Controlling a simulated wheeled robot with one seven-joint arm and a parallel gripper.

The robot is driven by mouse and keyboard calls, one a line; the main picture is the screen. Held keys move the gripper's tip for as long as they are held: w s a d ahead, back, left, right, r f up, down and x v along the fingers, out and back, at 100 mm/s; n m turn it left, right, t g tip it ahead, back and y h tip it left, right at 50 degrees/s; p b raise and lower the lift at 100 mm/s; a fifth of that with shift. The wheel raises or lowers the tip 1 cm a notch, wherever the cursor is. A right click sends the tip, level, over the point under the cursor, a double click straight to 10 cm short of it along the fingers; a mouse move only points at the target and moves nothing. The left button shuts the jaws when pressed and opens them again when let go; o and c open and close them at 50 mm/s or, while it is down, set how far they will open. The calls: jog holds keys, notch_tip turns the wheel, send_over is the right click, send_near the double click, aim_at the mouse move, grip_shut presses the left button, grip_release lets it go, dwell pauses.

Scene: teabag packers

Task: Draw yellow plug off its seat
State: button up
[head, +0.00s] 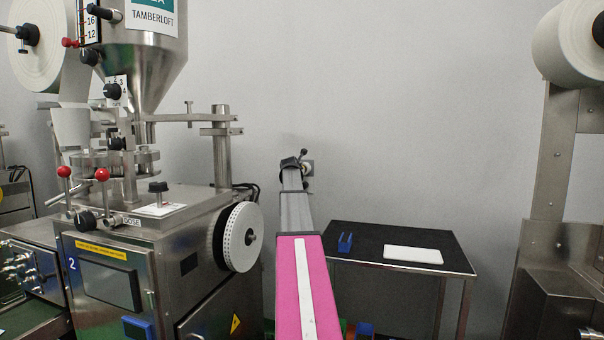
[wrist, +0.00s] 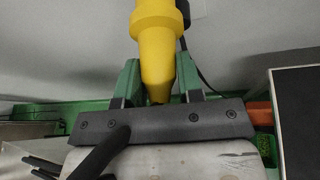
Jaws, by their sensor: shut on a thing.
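The yellow plug (wrist: 157,50) stands in the upper middle of the wrist view, its narrow end toward me and its wide end cut by the top edge. My gripper (wrist: 157,62) has its green fingers on either side of the plug and is shut on it.
A steel packing machine (head: 160,230) with a white reel (head: 243,237) stands close on the left. A black-topped table (head: 375,237) with a blue holder (head: 345,242) and white pad (head: 412,254) is on the right. A dark cable (wrist: 205,75) hangs beside the plug.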

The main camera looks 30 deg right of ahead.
jog(key=shift+s+a, duration=0.75)
jog(key=shift+a, duration=0.15)
